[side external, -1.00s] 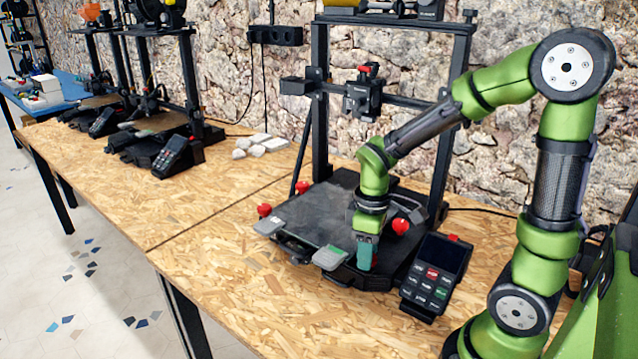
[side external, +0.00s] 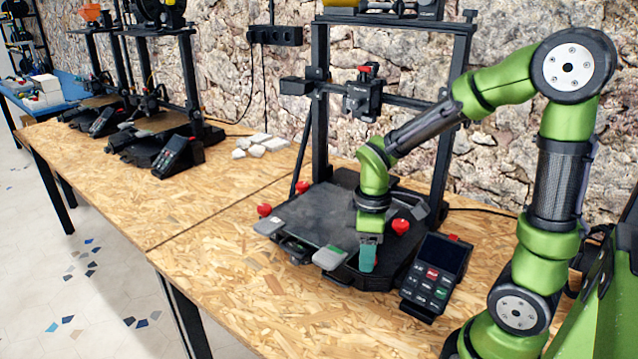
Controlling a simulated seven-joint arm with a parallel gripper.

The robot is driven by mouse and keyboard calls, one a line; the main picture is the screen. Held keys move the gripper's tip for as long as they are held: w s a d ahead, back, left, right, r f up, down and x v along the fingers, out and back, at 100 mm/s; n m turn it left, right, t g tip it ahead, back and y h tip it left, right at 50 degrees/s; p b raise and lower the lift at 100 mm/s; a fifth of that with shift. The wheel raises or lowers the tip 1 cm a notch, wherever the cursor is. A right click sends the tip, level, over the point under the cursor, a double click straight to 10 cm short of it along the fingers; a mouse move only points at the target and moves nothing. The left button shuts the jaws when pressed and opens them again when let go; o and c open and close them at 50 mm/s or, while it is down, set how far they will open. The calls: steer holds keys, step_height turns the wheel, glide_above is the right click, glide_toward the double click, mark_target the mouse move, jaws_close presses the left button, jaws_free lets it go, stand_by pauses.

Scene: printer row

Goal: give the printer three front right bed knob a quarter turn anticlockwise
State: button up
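The near printer (side external: 312,217) stands on the wooden bench with its flat dark bed in front of its upright frame. Red knobs show at the bed's corners: one at the left (side external: 264,210), one at the back left (side external: 302,187) and one at the right (side external: 400,226). My gripper (side external: 367,262) points down at the bed's near right corner, beside a grey-green corner piece (side external: 331,258). No knob shows at that corner; my gripper may hide it. I cannot tell whether the fingers are apart or closed on something.
A control box (side external: 436,272) with a screen and buttons stands just right of the bed. The print head (side external: 362,98) hangs above and behind. Pale stones (side external: 262,145) lie at the back. The bench front left of the printer (side external: 215,270) is clear.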

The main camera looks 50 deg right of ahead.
steer(key=shift+o, duration=0.8)
